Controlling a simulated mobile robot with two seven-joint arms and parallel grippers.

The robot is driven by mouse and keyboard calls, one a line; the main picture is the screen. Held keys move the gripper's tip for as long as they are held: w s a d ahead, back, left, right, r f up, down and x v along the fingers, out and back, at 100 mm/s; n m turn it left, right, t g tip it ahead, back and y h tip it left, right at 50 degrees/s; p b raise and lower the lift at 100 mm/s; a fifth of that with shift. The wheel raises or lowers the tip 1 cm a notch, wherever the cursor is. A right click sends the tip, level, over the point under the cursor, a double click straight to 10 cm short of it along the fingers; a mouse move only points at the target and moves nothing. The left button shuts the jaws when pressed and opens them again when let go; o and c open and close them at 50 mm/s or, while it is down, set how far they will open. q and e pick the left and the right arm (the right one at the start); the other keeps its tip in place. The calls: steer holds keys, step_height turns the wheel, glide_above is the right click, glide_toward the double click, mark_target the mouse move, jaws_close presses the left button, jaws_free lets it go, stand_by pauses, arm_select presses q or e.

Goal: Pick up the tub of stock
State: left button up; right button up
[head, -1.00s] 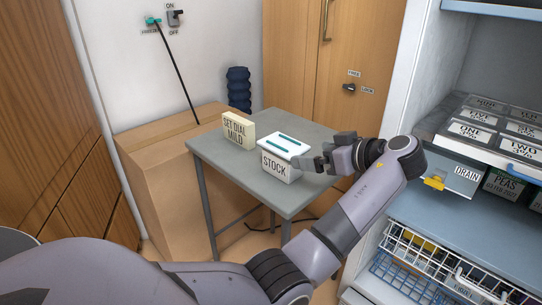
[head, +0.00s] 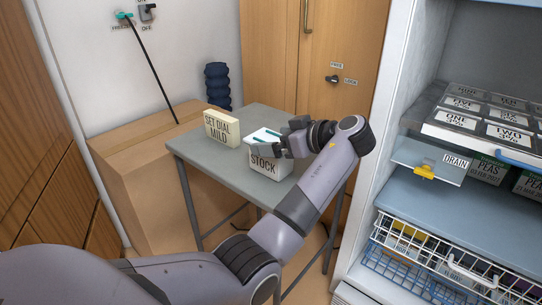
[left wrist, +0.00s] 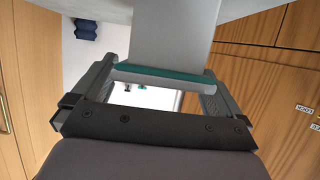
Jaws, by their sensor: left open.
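The tub of stock (head: 264,164) is a white box with a black "STOCK" label and teal strips on its lid. It stands upright on the grey table (head: 228,168). My left gripper (head: 273,141) is at the tub's right side, its fingers open and overlapping the lid's right part. In the left wrist view a teal strip of the tub (left wrist: 165,70) lies across the gap between the open fingers (left wrist: 163,80). I cannot tell whether the fingers touch the tub. The gripper hides the lid's right part. My right gripper is not in view.
A cream "SET DIAL MILD" block (head: 222,128) stands on the table left of the tub. A cardboard box (head: 135,165) is behind on the left. An open freezer with shelves (head: 470,205), tubs and a wire basket (head: 440,255) is on the right.

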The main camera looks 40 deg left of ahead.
arm_select(q)
steer(key=shift+x, duration=0.95)
steer(key=c, duration=1.2)
steer(key=shift+r, duration=0.15)
